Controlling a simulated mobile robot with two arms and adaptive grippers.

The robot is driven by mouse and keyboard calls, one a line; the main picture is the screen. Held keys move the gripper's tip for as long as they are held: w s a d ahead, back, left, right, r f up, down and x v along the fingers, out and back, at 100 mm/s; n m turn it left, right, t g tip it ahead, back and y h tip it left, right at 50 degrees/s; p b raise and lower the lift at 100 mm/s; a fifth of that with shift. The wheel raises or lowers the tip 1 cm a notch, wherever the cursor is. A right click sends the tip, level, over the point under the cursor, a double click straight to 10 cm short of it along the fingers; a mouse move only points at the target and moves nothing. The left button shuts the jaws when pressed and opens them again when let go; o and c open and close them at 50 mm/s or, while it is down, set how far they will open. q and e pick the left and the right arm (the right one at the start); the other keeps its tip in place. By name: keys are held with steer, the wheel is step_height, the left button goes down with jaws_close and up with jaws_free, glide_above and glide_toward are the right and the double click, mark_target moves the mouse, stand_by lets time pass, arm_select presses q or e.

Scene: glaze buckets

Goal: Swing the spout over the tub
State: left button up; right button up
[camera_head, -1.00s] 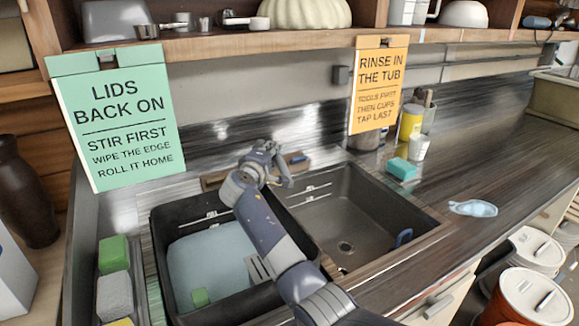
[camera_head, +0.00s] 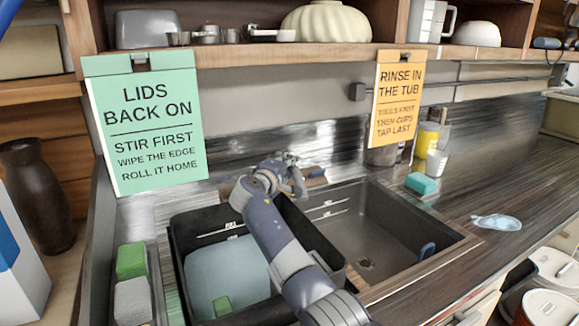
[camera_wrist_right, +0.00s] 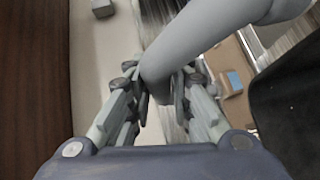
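The black tub (camera_head: 181,222) stands in the left part of the sink with pale blue water and a green block in it. My right gripper (camera_head: 294,176) is at the back of the sink, by the tub's back right corner. In the right wrist view the spout (camera_wrist_right: 215,38) is a thick grey pipe running from the upper right down between my fingers. My right gripper (camera_wrist_right: 160,88) is closed around its lower end, one finger on each side. In the head view my gripper and arm hide most of the spout. My left gripper is not in view.
The empty right basin (camera_head: 366,240) lies beside the tub. A teal sponge (camera_head: 421,183), a yellow cup (camera_head: 427,138) and a white cup (camera_head: 436,162) stand on the counter. Green (camera_head: 131,260) and grey (camera_head: 133,300) sponges sit left of the tub. Two signs hang above.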

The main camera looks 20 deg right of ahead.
steer(key=o, duration=0.3)
steer(key=shift+f, duration=0.1)
steer(key=shift+o, duration=0.2)
steer(key=v, duration=1.2)
steer(key=shift+a, duration=0.1)
